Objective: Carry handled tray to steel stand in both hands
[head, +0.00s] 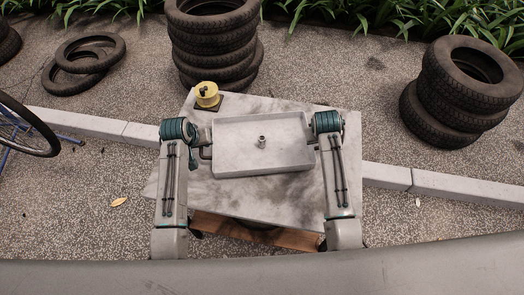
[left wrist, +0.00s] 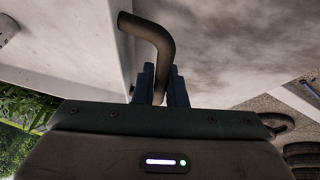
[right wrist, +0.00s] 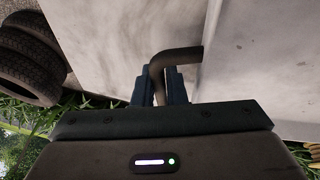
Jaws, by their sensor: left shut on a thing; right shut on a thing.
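The handled tray (head: 235,166) is a pale grey shallow rectangle with a dark bent handle on each short side. A small metal fitting (head: 262,142) stands upright inside it. My left gripper (head: 205,150) is shut on the tray's left handle (left wrist: 152,32); in the left wrist view its fingers (left wrist: 160,84) close around the bar. My right gripper (head: 312,147) is shut on the right handle (right wrist: 176,58); its fingers (right wrist: 167,84) show in the right wrist view. The tray is over a mottled grey tabletop (head: 265,195), possibly the steel stand. I cannot tell whether it touches the top.
A yellow knob-like object on a dark base (head: 207,96) stands at the tabletop's back left corner. Brown wood (head: 260,232) shows below the front edge. Tyre stacks stand behind (head: 213,40) and at right (head: 465,90).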

